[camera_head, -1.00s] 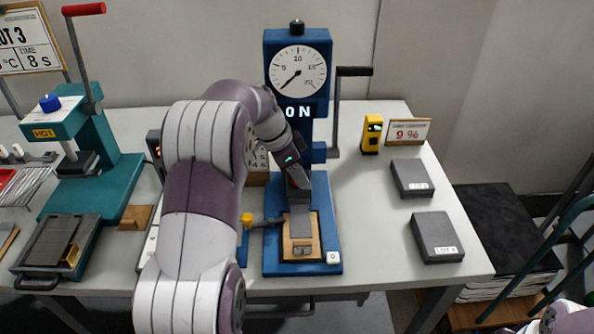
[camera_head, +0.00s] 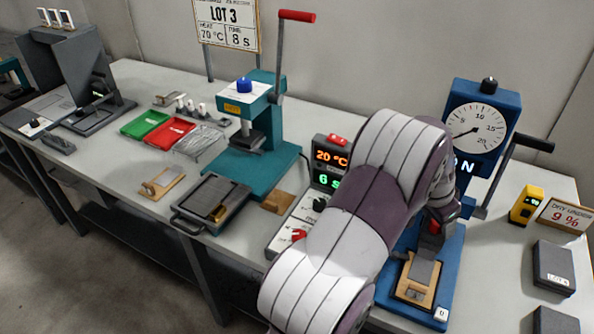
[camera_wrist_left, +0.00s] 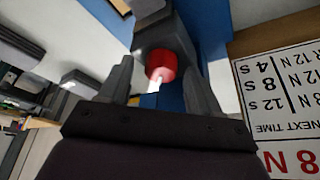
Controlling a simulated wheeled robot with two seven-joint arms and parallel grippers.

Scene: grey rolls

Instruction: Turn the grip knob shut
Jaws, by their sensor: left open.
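The red knob (camera_wrist_left: 162,64) with a white pointer mark shows in the left wrist view, on a grey block of the blue gauge machine (camera_head: 485,100); I take it as the grip knob. In the head view it is a small red patch (camera_head: 433,226), mostly hidden by my arm. My left gripper (camera_wrist_left: 157,78) is open, with a finger on each side of the knob; I cannot tell whether they touch it. A grey strip (camera_head: 423,269) on a wooden block (camera_head: 408,293) sits at the machine's base. My right gripper is not in view.
Further left are a teal press (camera_head: 262,165) with a raised red-ended lever, a red tray (camera_head: 170,133) and a green tray (camera_head: 146,124). A black side lever (camera_head: 530,142) sticks out from the gauge machine. Grey boxes (camera_head: 553,268) lie at right.

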